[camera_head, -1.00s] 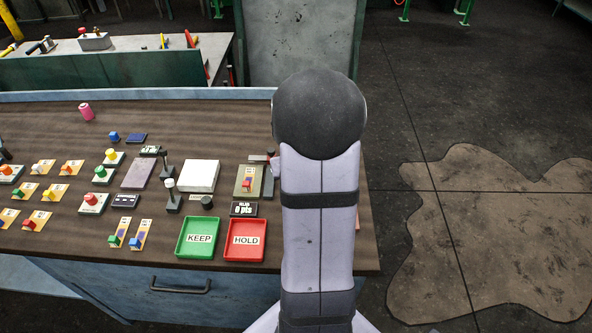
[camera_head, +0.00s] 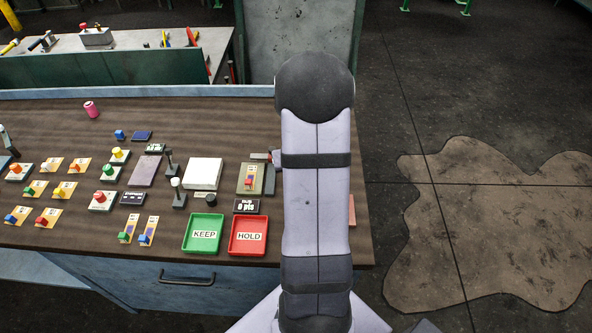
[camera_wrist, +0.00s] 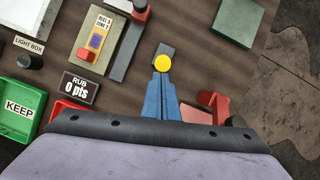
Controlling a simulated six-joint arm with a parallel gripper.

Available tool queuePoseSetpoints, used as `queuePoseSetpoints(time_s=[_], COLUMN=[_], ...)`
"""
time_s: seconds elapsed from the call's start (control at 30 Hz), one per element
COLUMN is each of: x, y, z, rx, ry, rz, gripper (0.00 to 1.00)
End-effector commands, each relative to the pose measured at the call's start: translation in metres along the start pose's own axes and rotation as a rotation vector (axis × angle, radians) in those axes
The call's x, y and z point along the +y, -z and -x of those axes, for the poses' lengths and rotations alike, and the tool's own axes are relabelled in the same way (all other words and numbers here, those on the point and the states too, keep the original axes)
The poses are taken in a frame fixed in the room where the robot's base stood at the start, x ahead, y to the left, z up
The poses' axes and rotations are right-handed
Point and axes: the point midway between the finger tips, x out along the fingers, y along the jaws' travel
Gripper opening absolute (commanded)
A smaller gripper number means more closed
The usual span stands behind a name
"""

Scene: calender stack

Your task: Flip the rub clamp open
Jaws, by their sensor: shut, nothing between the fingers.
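The rub station is an olive block (camera_head: 270,181) bearing a tan card (camera_head: 252,179); the wrist view shows the card (camera_wrist: 96,37) at upper left. Beside it, a grey bar (camera_wrist: 124,58) with a dark, red-ended piece (camera_wrist: 138,10) looks like the rub clamp. My gripper (camera_wrist: 161,78) has slim blue fingers, shut and empty, to the right of and below that bar. A yellow knob (camera_wrist: 163,63) shows at the fingertips; contact is unclear. In the head view my arm hides the gripper.
A "RUB 0 pts" display (camera_wrist: 77,88), a green KEEP tray (camera_wrist: 20,108) and a red HOLD tray (camera_head: 248,235) lie to the left. A red bracket (camera_wrist: 215,104) stands close right of the fingers. A dark green block (camera_wrist: 238,20) is at upper right, near the table edge.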

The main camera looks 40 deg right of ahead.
Motion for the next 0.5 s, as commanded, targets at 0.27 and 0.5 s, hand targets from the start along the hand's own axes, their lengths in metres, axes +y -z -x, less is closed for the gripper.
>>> queuePoseSetpoints(time_s=[0.27, 0.5], x=[-0.0009, -0.0019], y=[-0.0035, -0.0075], z=[0.0031, 0.0058], rx=[0.038, 0.076], ry=[-0.01, -0.019], rz=[-0.003, -0.005], gripper=[0.0, 0.0])
